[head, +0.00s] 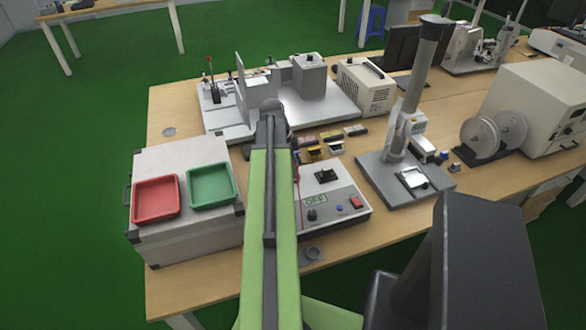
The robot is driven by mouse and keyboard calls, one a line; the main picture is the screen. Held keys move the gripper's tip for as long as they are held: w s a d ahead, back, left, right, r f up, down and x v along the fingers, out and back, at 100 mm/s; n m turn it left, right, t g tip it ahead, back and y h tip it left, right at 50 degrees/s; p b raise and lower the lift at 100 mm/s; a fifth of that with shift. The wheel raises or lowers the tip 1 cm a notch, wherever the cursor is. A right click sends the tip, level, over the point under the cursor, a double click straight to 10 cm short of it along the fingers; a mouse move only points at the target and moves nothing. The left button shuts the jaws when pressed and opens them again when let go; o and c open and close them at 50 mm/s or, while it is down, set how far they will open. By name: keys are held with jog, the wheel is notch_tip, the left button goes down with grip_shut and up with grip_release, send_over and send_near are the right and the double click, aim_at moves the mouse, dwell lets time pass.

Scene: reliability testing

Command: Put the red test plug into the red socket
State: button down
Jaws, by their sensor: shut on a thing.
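My green arm reaches forward over the table, and its dark end with my gripper (270,122) is above the table behind the grey tester box (345,200). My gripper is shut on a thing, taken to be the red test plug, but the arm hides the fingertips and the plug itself. A thin red lead (298,190) shows along the right side of the arm, over the left part of the tester box. The red socket cannot be made out; the arm covers the box's left side.
A grey case (165,240) with a red tray (155,199) and a green tray (212,186) stands left of the arm. A white-based test rig (225,125) stands behind. Several small blocks lie right of the arm's end. A column stand (400,185) stands to the right.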

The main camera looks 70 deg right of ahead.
jog(key=shift+f+b, duration=0.65)
jog(key=shift+f, duration=0.05)
jog(key=c, duration=1.3)
grip_release()
jog(key=shift+r, duration=0.1)
jog(key=p+v, duration=1)
jog(key=v, duration=0.1)
jog(key=shift+p, duration=0.4)
